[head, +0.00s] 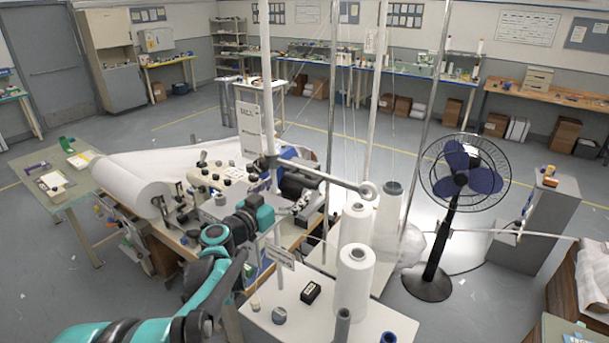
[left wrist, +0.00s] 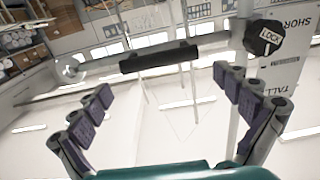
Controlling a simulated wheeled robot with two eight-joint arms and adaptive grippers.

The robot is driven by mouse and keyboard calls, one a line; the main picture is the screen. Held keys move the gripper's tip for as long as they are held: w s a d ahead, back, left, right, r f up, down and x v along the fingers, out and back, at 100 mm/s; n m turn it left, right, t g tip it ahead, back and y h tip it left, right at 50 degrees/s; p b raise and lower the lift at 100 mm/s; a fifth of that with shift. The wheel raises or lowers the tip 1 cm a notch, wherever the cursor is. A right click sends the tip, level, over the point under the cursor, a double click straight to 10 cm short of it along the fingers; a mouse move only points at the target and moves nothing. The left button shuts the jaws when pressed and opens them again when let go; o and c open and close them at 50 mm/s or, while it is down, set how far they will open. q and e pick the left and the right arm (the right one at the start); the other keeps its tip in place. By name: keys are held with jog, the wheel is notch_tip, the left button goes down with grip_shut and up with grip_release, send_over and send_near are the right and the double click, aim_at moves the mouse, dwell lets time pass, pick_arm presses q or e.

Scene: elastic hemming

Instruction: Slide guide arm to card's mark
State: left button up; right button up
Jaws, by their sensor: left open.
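The guide arm (head: 340,183) is a grey rod with a ring at its free end. It reaches rightward from a white upright post (head: 266,70). In the left wrist view the guide arm has a black sleeve (left wrist: 158,57), and a black LOCK knob (left wrist: 265,38) sits at its post end. The white card (head: 249,117) stands beside the post; in the left wrist view it (left wrist: 288,65) reads SHORT and TALL. Its exact mark is too small to tell. My left gripper (head: 308,203) is open and empty just below the guide arm, its fingers (left wrist: 162,85) spread either side of the sleeve, apart from it.
White thread cones (head: 355,278) stand on a white table at front right, near thin upright poles. A fan (head: 460,180) stands further right. Sewing machinery lies behind and left.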

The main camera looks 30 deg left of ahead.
aim_at(299, 181)
pick_arm(q)
jog(key=w, duration=0.6)
jog(key=shift+d, duration=0.25)
jog(key=c, duration=1.3)
notch_tip(299, 181, up, 7)
jog(key=p, duration=0.4)
jog(key=shift+r, duration=0.1)
jog(key=shift+c, duration=0.2)
jog(key=o, duration=1.3)
jog(key=shift+o, duration=0.2)
jog(key=s, duration=1.2)
jog(key=shift+a, duration=0.4)
